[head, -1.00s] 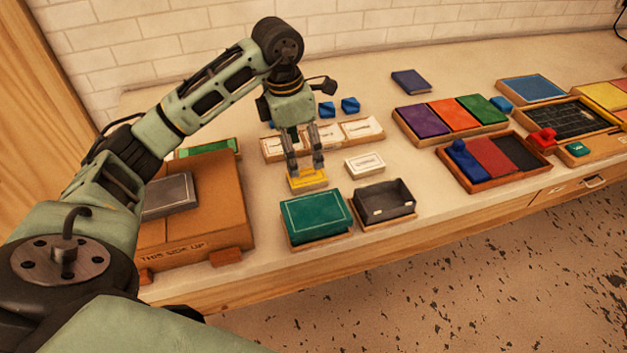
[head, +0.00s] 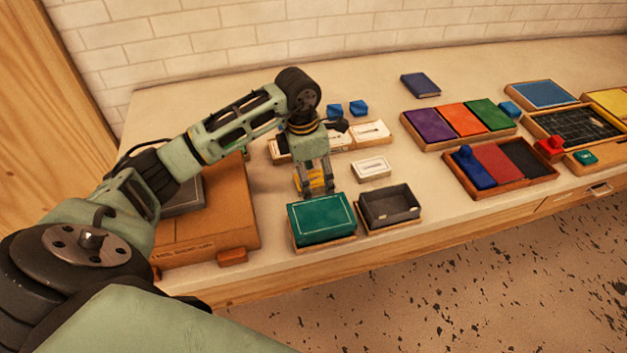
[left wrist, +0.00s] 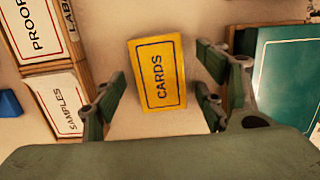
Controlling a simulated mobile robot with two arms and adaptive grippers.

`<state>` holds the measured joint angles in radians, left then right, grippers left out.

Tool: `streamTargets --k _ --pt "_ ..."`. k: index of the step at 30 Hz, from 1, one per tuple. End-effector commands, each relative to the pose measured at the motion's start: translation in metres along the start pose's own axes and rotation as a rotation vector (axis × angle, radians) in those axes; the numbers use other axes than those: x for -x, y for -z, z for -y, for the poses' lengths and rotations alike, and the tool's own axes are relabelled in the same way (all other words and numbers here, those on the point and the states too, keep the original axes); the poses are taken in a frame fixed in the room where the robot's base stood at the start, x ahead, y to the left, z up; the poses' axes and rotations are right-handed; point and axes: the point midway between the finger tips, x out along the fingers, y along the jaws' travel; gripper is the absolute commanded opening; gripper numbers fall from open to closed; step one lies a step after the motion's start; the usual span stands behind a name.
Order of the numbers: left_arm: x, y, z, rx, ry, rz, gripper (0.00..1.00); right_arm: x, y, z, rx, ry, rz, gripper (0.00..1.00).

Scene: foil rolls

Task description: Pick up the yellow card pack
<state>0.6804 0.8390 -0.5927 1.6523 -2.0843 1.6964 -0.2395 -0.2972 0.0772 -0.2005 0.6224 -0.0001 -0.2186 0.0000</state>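The yellow card pack (left wrist: 157,72), marked "CARDS", lies flat on the table in the left wrist view. In the head view the yellow pack (head: 312,181) is partly hidden behind my left gripper's fingers. My left gripper (head: 317,191) points down, close to the pack on its near side. In the left wrist view the left gripper (left wrist: 160,98) is open, its fingers spread wide to either side. The pack lies ahead of the space between them, and nothing is held. My right gripper is in neither view.
A green box (head: 321,218) on a wooden tray stands close in front, with a dark open box (head: 389,205) beside it. A white pack (head: 371,169) lies to the right. A cardboard box (head: 215,215) stands left; labelled compartments (left wrist: 64,107) lie behind the pack.

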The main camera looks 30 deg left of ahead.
Motion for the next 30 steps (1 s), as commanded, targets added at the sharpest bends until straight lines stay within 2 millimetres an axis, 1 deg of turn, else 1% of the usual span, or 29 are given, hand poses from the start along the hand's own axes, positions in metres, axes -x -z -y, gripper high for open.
streamTargets --k 1,2,16,25,30 --pt "0.000 0.000 0.000 0.000 0.000 0.000 0.59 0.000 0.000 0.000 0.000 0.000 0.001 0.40" --pt "0.000 0.000 0.000 0.000 0.000 0.000 0.56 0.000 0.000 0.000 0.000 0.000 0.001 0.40" --pt "0.001 0.000 0.000 0.000 -0.001 0.000 0.15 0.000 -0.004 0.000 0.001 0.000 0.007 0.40" --pt "0.003 0.000 -0.001 0.000 -0.002 0.001 0.15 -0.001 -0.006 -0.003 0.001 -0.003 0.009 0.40" --pt "0.016 -0.003 -0.002 -0.001 -0.004 0.003 0.15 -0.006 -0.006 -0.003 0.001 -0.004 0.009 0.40"
